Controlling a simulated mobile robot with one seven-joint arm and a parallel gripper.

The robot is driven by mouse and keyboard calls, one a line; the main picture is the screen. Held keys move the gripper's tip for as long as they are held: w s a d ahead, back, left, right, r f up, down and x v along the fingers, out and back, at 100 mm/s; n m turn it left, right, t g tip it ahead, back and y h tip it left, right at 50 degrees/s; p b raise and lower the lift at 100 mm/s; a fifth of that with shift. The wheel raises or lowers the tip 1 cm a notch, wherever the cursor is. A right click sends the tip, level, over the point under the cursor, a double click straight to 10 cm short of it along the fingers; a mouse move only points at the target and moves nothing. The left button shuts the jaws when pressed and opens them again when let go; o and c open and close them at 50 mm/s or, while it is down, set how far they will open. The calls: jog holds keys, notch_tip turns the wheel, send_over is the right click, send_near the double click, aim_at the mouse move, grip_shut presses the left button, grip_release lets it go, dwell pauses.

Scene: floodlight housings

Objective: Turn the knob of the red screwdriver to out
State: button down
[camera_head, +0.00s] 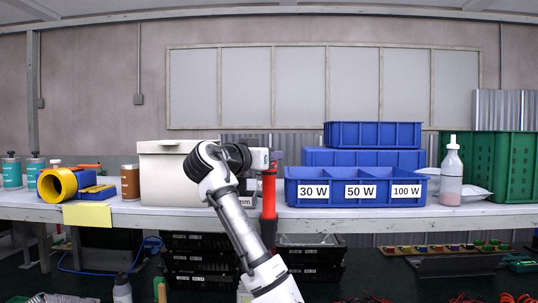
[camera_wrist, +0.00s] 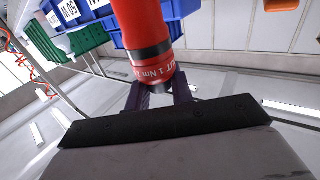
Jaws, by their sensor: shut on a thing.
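The red screwdriver (camera_head: 268,195) hangs upright in front of the bench edge in the head view, beside my gripper (camera_head: 262,160). In the wrist view the red screwdriver (camera_wrist: 143,30) comes down from the top, with a black band and a red ring printed with white lettering, partly readable as "UT 1 Nm". Its dark end sits between the two dark fingers of my gripper (camera_wrist: 160,98), which are shut on it. The knob's setting cannot be told for sure. My arm hides part of the bench behind it.
A blue bin (camera_head: 355,172) with 30 W, 50 W and 100 W labels stands right of the screwdriver. A white box (camera_head: 165,175) stands to the left. Dark crates (camera_head: 310,250) are below the bench.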

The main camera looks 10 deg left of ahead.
jog(key=shift+r+m+h, duration=0.1)
jog(key=shift+m+h, duration=0.3)
jog(key=shift+h, duration=0.1)
jog(key=shift+r+m+g+h+p, duration=0.1)
jog(key=shift+m+g+h+p, duration=0.85)
jog(key=shift+h, duration=0.45)
jog(key=shift+m+g+h, duration=1.45)
jog(key=shift+g+h, duration=0.1)
jog(key=shift+h, duration=0.05)
jog(key=c, duration=1.2)
grip_release()
jog(key=shift+c, duration=0.2)
jog(key=shift+s+a+f, duration=0.25)
jog(key=shift+s+a, duration=0.1)
jog(key=b+v, duration=0.2)
jog(key=v, duration=1.1)
jog(key=shift+b, duration=0.35)
